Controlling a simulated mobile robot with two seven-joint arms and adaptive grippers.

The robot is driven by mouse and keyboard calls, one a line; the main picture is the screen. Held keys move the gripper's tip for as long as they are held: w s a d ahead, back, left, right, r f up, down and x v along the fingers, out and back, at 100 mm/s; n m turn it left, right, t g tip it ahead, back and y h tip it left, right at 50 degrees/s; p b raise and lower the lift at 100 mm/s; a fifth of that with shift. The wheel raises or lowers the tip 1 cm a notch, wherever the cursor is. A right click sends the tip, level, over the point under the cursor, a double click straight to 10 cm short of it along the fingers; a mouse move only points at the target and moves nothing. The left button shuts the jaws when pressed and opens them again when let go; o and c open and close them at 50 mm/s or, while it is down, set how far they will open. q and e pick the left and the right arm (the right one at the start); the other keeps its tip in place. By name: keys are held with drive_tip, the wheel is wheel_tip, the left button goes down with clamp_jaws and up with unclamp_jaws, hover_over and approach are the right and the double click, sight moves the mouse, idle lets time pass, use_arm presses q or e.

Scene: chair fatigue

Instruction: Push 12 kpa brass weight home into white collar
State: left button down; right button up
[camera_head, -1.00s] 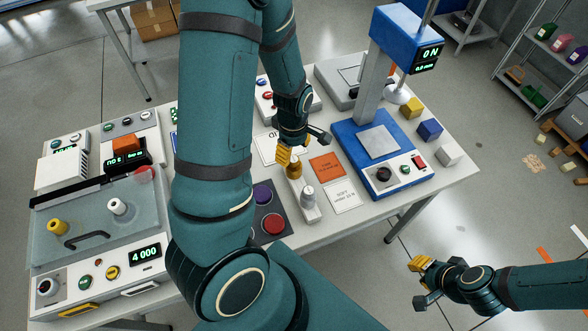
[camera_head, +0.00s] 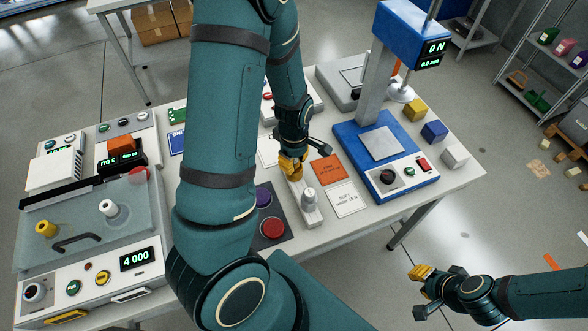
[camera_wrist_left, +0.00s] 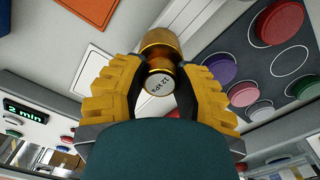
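The brass weight (camera_wrist_left: 159,44), its end marked 12 kPa, is between the two yellow fingers of my left gripper (camera_wrist_left: 160,85) in the left wrist view. The fingers flank it closely; I cannot tell whether they press on it. In the head view my left gripper (camera_head: 291,168) is down at the pale weight holder (camera_head: 311,216) and mostly hides the weight.
A silver weight (camera_head: 309,196) stands on the same holder, just in front of my left gripper. A dark pad with red (camera_head: 271,228) and purple discs lies left of it. An orange card (camera_head: 328,169) and the blue press (camera_head: 375,128) are to the right. My left arm hides the table's middle.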

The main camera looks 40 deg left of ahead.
use_arm(q)
drive_tip(key=shift+r, duration=0.3)
drive_tip(key=shift+r+p, duration=0.35)
drive_tip(key=shift+p, duration=0.25)
drive_tip(key=shift+r+p, duration=0.35)
drive_tip(key=shift+r+p, duration=0.65)
drive_tip(key=shift+r, duration=0.05)
drive_tip(key=shift+r, duration=0.15)
drive_tip(key=shift+r+p, duration=1)
drive_tip(key=shift+p, duration=0.05)
drive_tip(key=shift+r, duration=1)
